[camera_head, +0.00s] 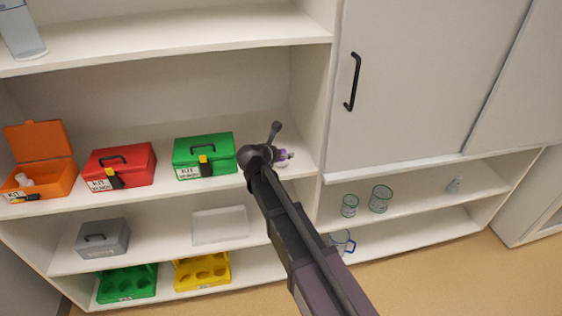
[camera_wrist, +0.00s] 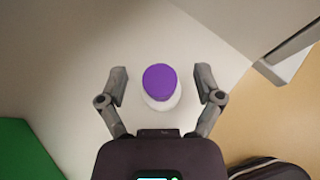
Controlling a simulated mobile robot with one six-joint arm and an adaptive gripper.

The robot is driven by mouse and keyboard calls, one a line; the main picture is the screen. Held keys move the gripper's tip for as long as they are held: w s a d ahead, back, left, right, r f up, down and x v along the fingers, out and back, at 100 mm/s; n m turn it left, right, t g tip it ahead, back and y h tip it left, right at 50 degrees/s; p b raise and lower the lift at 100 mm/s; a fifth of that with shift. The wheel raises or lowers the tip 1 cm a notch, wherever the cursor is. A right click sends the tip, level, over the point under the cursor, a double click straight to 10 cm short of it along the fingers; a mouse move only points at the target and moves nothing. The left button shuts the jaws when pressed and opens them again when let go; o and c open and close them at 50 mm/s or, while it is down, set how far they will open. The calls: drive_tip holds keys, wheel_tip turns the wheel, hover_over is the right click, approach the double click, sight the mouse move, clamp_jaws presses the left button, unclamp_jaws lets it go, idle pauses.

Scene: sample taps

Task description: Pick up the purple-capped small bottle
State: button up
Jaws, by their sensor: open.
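The purple-capped small bottle (camera_wrist: 160,100) has a white body and stands upright on the white shelf, seen from above in the wrist view. Its purple cap faces my camera. My gripper (camera_wrist: 161,84) is open, with one finger on each side of the bottle and a visible gap on both sides. In the head view a bit of the purple cap (camera_head: 283,155) shows just right of my wrist, on the middle shelf. My arm hides most of the bottle there, and the fingers are largely hidden too.
A green kit box (camera_head: 204,155) stands left of my gripper, with a red kit box (camera_head: 120,167) and an open orange box (camera_head: 40,177) farther left. A vertical shelf divider (camera_head: 312,90) is close on the right. The shelf edge lies near the bottle.

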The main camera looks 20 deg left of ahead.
clamp_jaws()
drive_tip(key=shift+r, duration=0.2)
idle(0.5)
wheel_tip(320, 180, up, 3)
drive_tip(key=p, duration=0.3)
drive_tip(key=shift+r+p, duration=0.2)
drive_tip(key=shift+p, duration=0.2)
drive_tip(key=s+a, duration=0.2)
drive_tip(key=s, duration=0.5)
drive_tip(key=s+a+r+p, duration=0.1)
drive_tip(key=s+a, duration=0.1)
drive_tip(key=s, duration=0.6)
drive_tip(key=shift+s+a, duration=0.15)
drive_tip(key=shift+a, duration=0.25)
drive_tip(key=shift+r, duration=0.1)
